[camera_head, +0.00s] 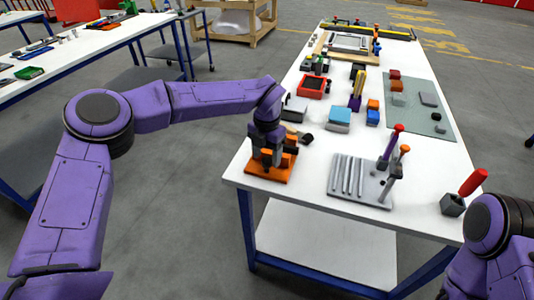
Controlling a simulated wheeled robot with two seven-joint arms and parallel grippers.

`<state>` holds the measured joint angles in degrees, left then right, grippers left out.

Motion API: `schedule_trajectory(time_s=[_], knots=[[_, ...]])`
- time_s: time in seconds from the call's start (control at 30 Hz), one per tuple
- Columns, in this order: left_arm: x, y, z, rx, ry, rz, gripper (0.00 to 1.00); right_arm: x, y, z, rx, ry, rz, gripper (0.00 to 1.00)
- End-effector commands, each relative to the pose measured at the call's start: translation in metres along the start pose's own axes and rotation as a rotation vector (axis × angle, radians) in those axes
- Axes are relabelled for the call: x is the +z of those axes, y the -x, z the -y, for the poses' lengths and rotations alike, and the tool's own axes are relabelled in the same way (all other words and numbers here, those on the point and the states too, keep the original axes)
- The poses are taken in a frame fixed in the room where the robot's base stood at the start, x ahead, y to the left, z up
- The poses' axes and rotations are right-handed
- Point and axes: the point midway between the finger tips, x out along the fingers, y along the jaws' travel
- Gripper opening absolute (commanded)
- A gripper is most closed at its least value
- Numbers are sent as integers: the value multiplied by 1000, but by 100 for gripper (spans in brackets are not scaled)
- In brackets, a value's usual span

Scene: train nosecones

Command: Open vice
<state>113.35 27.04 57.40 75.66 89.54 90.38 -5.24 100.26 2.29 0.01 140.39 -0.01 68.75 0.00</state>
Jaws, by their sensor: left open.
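An orange vice (283,175) sits at the near left corner of the white table. It has a flat orange base with upright orange blocks. My left gripper (268,157) reaches down over it from above, with its dark fingers among the orange blocks. The gripper is open. The fingers hide part of the vice, so I cannot tell how far apart its jaws are or whether the fingers touch it. My right arm shows only partly at the lower right, and its gripper is out of view.
On the white table (310,196) stand a grey grooved block (350,178) with upright tools, a red-handled tool (473,182) in a dark holder, a blue box (338,118), a red tray (311,87) and a green mat (432,122). The front strip of the table is clear.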

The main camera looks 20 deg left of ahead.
Motion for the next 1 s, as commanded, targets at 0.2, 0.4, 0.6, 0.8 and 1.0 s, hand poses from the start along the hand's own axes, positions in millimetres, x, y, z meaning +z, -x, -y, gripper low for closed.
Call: schedule_trajectory(time_s=[0.2, 0.4, 0.6, 0.8, 1.0], knots=[[0, -11, 0, 1, -1, 1, 61, -1, 2, 0, 0, 0, 0, 61], [0, -11, 0, 2, -1, 1, 45, -1, 2, 0, 0, 0, 0, 61], [0, -11, 0, 2, -2, 1, 5, -1, 2, 0, 0, 0, 0, 61], [0, -11, 0, 2, 16, 1, 5, 0, 0, 0, 0, 0, 0, 61], [0, -13, 0, 2, 96, 2, 5, 3, -7, 1, 0, 0, 0, 61]])
